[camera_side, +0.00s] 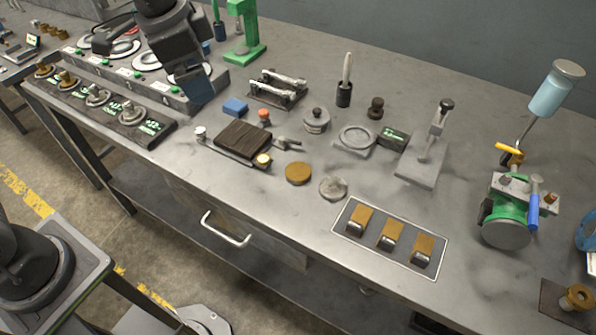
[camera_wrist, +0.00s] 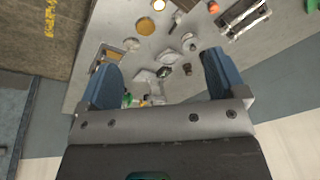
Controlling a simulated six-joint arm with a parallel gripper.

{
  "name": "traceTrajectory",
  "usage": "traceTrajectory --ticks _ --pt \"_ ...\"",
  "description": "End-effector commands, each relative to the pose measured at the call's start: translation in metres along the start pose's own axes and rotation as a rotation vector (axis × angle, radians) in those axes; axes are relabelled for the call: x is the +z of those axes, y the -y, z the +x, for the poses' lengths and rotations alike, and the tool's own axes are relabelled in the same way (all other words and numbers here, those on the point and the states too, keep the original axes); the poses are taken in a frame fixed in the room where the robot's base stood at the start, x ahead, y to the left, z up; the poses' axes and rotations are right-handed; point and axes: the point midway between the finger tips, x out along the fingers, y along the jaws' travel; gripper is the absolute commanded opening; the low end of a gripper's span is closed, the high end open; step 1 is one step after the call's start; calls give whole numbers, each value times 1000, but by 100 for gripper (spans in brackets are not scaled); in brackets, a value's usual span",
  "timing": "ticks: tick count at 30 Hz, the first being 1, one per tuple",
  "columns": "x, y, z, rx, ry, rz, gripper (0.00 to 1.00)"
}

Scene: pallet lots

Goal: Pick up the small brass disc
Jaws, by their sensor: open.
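A flat brass disc (camera_side: 298,172) lies on the grey bench near its front edge. It also shows in the wrist view (camera_wrist: 146,27), beyond my fingers.
A grey disc (camera_side: 333,188) lies right of the flat brass disc. A plate with three brass-topped blocks (camera_side: 390,238) is further right. A blue block (camera_side: 235,107), a lidded pot (camera_side: 316,120) and a grey ring (camera_side: 356,137) stand behind. Clear bench lies left of the plate.

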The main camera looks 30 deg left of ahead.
Motion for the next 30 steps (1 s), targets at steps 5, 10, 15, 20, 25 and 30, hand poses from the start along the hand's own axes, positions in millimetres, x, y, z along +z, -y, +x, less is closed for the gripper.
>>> traceTrajectory --ticks 5,10,15,20,25,30 --pt "-63 -9 52 72 78 271 90" --pt "-104 -27 104 132 130 491 90" --pt "-124 -41 137 168 157 621 90" --pt "-127 -46 152 180 165 658 90" --pt "-120 -49 180 181 168 657 90" --pt "-114 -53 211 180 166 655 90"
